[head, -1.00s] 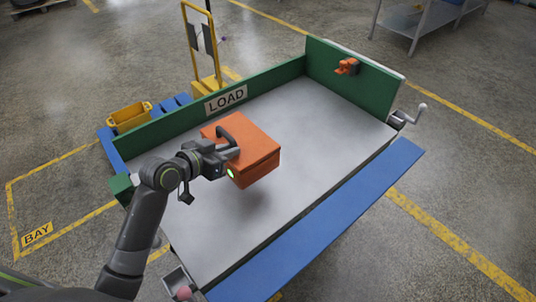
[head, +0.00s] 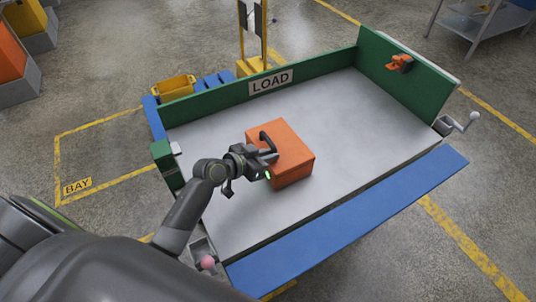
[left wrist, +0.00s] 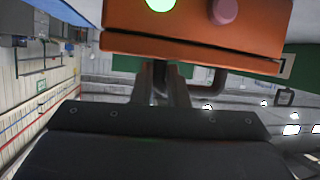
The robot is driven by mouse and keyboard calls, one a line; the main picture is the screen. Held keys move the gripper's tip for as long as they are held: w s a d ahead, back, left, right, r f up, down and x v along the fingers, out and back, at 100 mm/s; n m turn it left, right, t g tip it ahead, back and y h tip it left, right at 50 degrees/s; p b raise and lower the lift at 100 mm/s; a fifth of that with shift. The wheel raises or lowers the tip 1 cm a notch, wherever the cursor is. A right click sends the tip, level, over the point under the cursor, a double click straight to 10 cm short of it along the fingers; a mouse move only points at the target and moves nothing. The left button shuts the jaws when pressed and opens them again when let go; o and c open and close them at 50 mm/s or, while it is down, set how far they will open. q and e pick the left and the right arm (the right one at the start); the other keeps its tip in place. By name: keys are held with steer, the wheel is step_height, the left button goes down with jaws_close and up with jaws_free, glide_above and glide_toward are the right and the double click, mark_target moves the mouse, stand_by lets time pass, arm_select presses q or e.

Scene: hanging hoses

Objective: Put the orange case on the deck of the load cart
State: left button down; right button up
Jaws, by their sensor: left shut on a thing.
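The orange case (head: 288,168) is a box with a dark handle on its top. It is over the deck (head: 350,115) of the load cart, left of the deck's middle, and looks upright. Its underside appears at or very close to the grey deck; I cannot tell for sure that it touches. My left gripper (head: 268,156) reaches in from the left and is shut on the case's handle. In the left wrist view the case (left wrist: 200,30) fills the top, with the gripper's fingers (left wrist: 172,88) at the handle below it. My right gripper is not in view.
Green walls with a LOAD sign (head: 271,82) edge the deck's back and right. An orange clamp-like item (head: 400,63) is on the right wall. A blue ledge (head: 350,220) runs along the front. A crank (head: 462,123) sticks out at right. The deck's right half is clear.

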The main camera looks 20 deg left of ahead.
arm_select(q)
steer(key=c, duration=1.4)
jaws_free()
steer(key=shift+s, duration=0.1)
steer(key=b+v, duration=0.1)
steer(key=v, duration=0.6)
steer(key=shift+s, duration=0.15)
steer(key=shift+a+r, duration=0.1)
